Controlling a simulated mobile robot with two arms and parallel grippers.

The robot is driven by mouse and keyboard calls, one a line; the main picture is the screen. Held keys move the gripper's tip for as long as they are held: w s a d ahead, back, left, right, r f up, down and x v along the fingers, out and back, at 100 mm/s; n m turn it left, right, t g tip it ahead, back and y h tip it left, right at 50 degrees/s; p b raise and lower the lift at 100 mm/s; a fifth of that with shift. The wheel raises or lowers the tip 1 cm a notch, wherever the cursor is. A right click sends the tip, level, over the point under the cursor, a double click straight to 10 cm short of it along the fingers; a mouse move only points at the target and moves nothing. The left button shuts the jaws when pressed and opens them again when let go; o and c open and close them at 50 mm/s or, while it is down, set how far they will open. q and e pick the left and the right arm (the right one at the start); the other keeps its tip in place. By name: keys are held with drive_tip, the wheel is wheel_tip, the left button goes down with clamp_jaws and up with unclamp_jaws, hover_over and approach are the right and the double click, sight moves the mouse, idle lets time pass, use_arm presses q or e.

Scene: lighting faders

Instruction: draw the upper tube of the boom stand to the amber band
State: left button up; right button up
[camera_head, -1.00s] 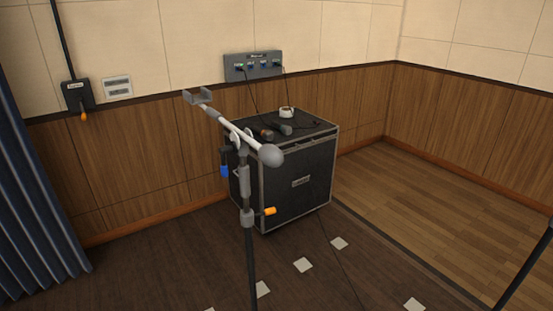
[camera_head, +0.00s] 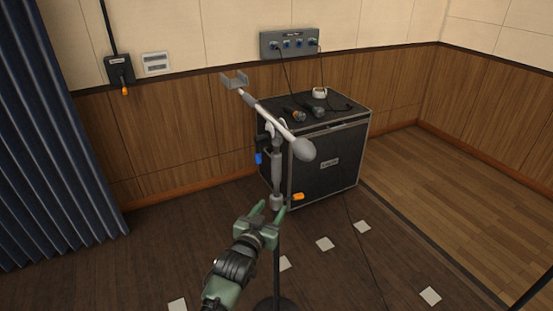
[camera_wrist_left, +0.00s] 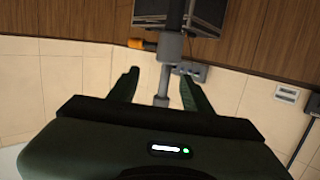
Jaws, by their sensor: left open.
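The boom stand (camera_head: 276,243) stands upright, with a black lower tube, a grey collar (camera_head: 277,202) with an orange knob (camera_head: 298,196), and a grey upper tube (camera_head: 277,168). A blue-ended handle (camera_head: 258,158) hangs near its top, under the tilted boom (camera_head: 268,114). My left gripper (camera_head: 270,208) is open and empty, close to the stand at about collar height in the picture. In the left wrist view, upside down, the tube (camera_wrist_left: 162,86) shows between the open fingers; contact cannot be told. I cannot make out an amber band. My right gripper is out of view.
A black equipment case (camera_head: 330,165) with microphones and a tape roll (camera_head: 319,92) on top stands just behind the stand. A blue curtain (camera_head: 50,160) hangs at left. A dark pole (camera_head: 530,291) rises at the lower right. White squares mark the floor.

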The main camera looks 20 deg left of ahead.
use_arm(q)
drive_tip(key=t, duration=0.2)
approach(275, 168)
drive_tip(key=w, duration=0.4)
drive_tip(key=shift+w+a+r, duration=0.1)
drive_tip(key=shift+w+r, duration=0.15)
drive_tip(key=shift+w, duration=0.05)
drive_tip(key=w, duration=0.3)
drive_tip(key=w+p, duration=0.1)
drive_tip(key=w, duration=0.3)
drive_tip(key=shift+a+f, duration=0.15)
drive_tip(key=shift+s, duration=0.1)
clamp_jaws()
